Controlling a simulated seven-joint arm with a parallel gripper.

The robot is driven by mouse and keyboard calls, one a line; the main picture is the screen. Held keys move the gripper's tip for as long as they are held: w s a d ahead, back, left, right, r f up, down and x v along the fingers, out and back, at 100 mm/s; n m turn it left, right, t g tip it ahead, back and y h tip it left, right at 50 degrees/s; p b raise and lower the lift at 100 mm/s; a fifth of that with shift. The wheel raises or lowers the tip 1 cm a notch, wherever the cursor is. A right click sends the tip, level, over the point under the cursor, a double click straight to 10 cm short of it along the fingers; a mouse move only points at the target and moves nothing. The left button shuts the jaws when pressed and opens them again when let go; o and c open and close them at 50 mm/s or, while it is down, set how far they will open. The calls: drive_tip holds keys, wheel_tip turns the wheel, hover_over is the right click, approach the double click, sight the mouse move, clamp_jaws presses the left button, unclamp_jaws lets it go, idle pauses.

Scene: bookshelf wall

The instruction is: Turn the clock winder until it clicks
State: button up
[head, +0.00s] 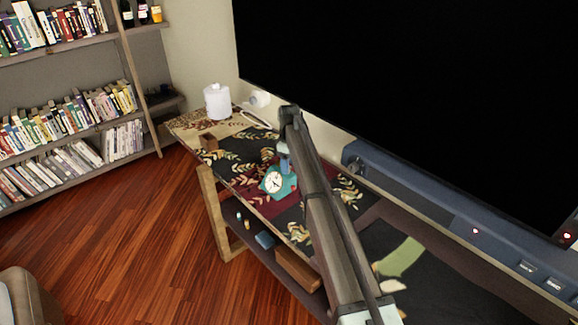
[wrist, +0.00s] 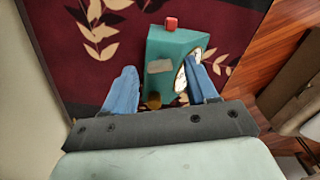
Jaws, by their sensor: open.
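The teal clock (head: 277,182) stands on the patterned cloth of the narrow table, its round white dial facing the front. In the wrist view the clock (wrist: 164,58) lies between the two blue fingers of my gripper (wrist: 160,70), with the dial toward the right finger. A small brass knob (wrist: 153,101), seemingly the winder, shows at the clock's near end, between the fingers and close to the palm. A red button (wrist: 171,22) is at the far end. My gripper (head: 284,150) is open beside the clock in the head view. Finger contact cannot be told.
A bookshelf (head: 80,125) is at left, with open wooden floor (head: 130,240) between.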

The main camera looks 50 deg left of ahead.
drive_tip(key=shift+f, duration=0.6)
drive_tip(key=c, duration=1.1)
drive_tip(key=shift+o, duration=0.2)
drive_tip(key=shift+m, duration=0.3)
